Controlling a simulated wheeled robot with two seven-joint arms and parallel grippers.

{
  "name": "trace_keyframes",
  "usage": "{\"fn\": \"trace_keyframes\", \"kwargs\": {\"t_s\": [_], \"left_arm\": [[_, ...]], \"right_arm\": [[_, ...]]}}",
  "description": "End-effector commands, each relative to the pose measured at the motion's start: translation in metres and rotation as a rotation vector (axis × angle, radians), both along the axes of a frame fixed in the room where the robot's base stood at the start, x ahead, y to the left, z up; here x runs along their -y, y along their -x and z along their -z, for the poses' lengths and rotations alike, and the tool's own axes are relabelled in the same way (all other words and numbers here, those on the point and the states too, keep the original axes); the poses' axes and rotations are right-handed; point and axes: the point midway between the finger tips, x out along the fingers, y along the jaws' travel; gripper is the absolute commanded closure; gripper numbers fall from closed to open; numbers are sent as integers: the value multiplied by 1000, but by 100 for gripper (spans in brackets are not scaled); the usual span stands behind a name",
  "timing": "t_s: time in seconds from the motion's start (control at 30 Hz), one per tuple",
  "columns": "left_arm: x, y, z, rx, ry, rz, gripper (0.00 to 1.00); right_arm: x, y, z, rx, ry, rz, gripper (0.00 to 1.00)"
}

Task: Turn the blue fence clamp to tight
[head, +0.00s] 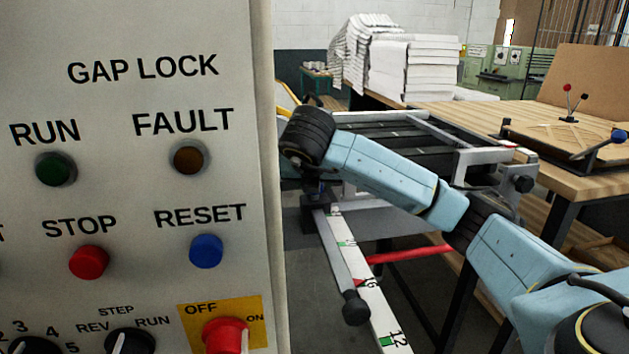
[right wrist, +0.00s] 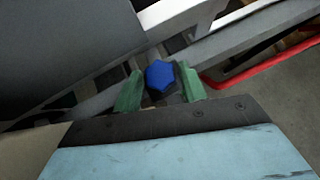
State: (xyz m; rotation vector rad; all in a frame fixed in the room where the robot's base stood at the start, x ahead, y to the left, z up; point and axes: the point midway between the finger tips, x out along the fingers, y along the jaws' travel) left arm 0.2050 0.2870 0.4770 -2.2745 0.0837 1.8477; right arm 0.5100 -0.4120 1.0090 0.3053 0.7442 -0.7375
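The blue fence clamp shows in the right wrist view as a blue hexagonal knob (right wrist: 160,75) on a dark body. My right gripper (right wrist: 160,80) has its two green fingers on either side of the knob. The fingers stand apart, very close to its sides; I cannot tell whether they touch it. In the head view my right arm reaches in from the right, and its black wrist end is by the fence rail (head: 345,255). The fingers and the knob cannot be made out there. My left gripper is not in view.
A control panel (head: 130,120) with buttons and dials fills the left of the head view, close to my right wrist. A red bar (head: 410,254) runs below the machine frame.

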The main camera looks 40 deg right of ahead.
Motion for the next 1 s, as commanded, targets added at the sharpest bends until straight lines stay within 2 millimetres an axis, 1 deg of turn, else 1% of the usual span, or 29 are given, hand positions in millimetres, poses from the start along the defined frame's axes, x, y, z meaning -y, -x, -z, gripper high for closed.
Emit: {"fn": "trace_keyframes", "kwargs": {"t_s": [0.17,0.27,0.3,0.37,0.6,0.7,0.9,1.0], "left_arm": [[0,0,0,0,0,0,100],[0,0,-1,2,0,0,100],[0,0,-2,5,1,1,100],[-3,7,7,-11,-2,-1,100],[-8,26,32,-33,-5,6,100],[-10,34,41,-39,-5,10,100],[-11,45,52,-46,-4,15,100],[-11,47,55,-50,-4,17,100]], "right_arm": [[0,0,0,0,0,0,58],[0,0,-5,2,0,0,58],[0,0,-9,2,-1,-1,58],[0,-1,-18,3,-1,-1,58],[0,-1,-68,5,-2,-1,58],[0,0,-84,2,0,0,58],[0,0,-98,1,0,-1,58],[0,0,-100,0,1,-1,58]]}}
